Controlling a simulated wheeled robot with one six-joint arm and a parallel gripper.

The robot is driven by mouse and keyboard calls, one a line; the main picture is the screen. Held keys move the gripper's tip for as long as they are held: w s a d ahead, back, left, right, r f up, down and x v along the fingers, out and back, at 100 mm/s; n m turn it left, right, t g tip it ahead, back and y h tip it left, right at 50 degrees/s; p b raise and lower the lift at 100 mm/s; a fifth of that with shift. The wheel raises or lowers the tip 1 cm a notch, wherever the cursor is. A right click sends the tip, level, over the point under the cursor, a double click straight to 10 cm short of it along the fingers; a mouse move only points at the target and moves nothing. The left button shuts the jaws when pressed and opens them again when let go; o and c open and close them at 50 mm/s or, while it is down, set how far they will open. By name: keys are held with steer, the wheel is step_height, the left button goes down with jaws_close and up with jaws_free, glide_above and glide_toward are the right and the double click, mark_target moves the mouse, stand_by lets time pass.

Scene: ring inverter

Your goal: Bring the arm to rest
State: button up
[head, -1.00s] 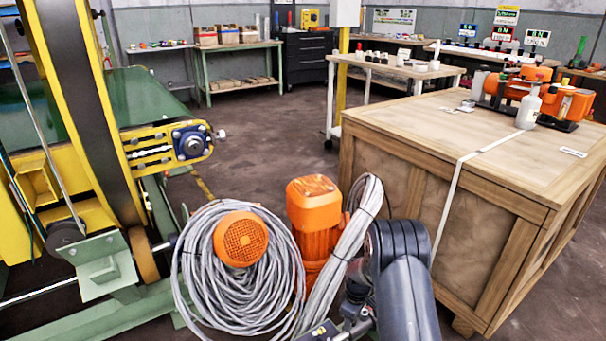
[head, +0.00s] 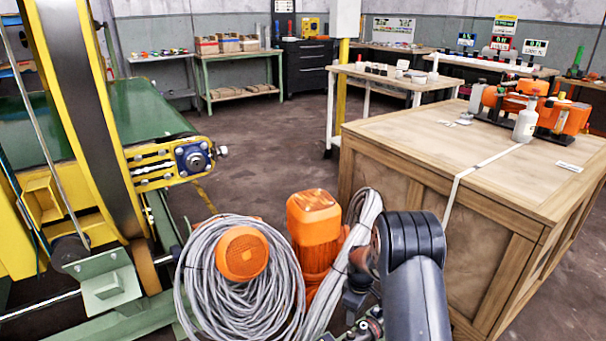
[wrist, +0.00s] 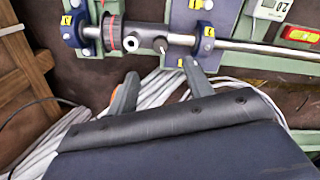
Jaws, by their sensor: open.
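My arm shows at the bottom centre right of the head view as a dark grey link, beside the wooden crate. My gripper (wrist: 160,84) shows in the wrist view with its two dark fingers spread apart and nothing between them. Beyond the fingertips is a steel shaft (wrist: 255,47) in blue holders with yellow tags, carrying a dark collar with a red ring (wrist: 112,33). The fingers appear apart from the shaft. In the head view the gripper's fingertips cannot be made out.
A grey cable coil (head: 225,300) and an orange motor (head: 314,220) stand close left of my arm. The wooden crate (head: 400,150) stands close on the right, with a white bottle (head: 525,122) on top. A yellow belt machine (head: 75,110) fills the left. Open floor lies behind.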

mark_target(351, 334)
step_height(351, 334, down, 11)
steer(key=b, duration=0.4)
steer(key=shift+r+b, duration=0.2)
steer(key=shift+b, duration=0.15)
steer(key=m+p, duration=0.1)
steer(key=m, duration=0.4)
steer(key=shift+m, duration=0.4)
steer(key=m+p, duration=0.1)
steer(key=m, duration=0.5)
steer(key=shift+a, duration=0.1)
steer(key=m+p, duration=0.1)
steer(key=m, duration=0.4)
steer(key=m+p, duration=0.2)
steer(key=m, duration=0.4)
steer(key=shift+p, duration=0.3)
